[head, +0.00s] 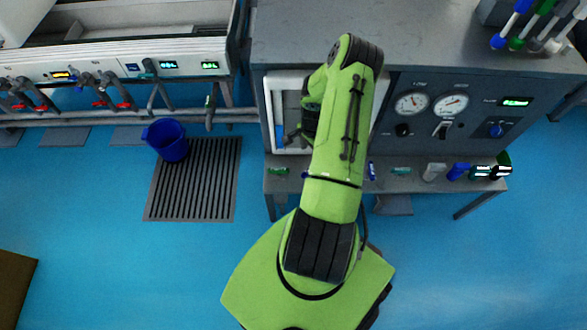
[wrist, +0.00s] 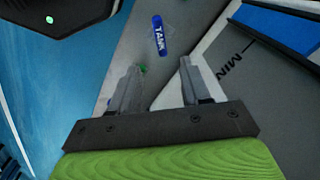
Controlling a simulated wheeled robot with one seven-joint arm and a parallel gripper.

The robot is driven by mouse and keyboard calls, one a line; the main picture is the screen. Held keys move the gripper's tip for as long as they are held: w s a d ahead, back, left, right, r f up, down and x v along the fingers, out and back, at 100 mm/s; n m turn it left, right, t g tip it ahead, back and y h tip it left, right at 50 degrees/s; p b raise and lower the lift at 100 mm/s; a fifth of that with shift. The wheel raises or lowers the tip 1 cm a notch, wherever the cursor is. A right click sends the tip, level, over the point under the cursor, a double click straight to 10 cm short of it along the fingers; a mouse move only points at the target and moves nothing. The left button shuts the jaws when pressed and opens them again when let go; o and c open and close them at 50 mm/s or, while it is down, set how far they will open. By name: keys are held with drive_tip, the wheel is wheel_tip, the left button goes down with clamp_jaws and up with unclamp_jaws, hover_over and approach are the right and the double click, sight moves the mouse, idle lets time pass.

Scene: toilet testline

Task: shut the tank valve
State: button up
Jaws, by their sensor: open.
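The wrist view shows a blue label reading TANK (wrist: 158,36) on a grey ledge. A small green piece (wrist: 143,69), perhaps part of the tank valve, shows beside my left finger, which hides most of it. My gripper (wrist: 160,75) is open, with its two fingers apart over the ledge and nothing visibly held between them. In the head view, a small green handle (head: 278,171) lies along the ledge at the left, below the white-framed tank window (head: 270,112).
The wrist view shows a panel marked MIN (wrist: 238,60) close to my right finger. The grey cabinet (head: 420,45) carries gauges and switches. Several small items, including a blue one (head: 458,171), stand on the ledge. A blue bucket (head: 167,140) stands by a floor grate (head: 195,190).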

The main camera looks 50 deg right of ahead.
wheel_tip(320, 180, down, 15)
drive_tip(key=b, duration=0.5)
drive_tip(key=shift+r, duration=0.1)
clamp_jaws()
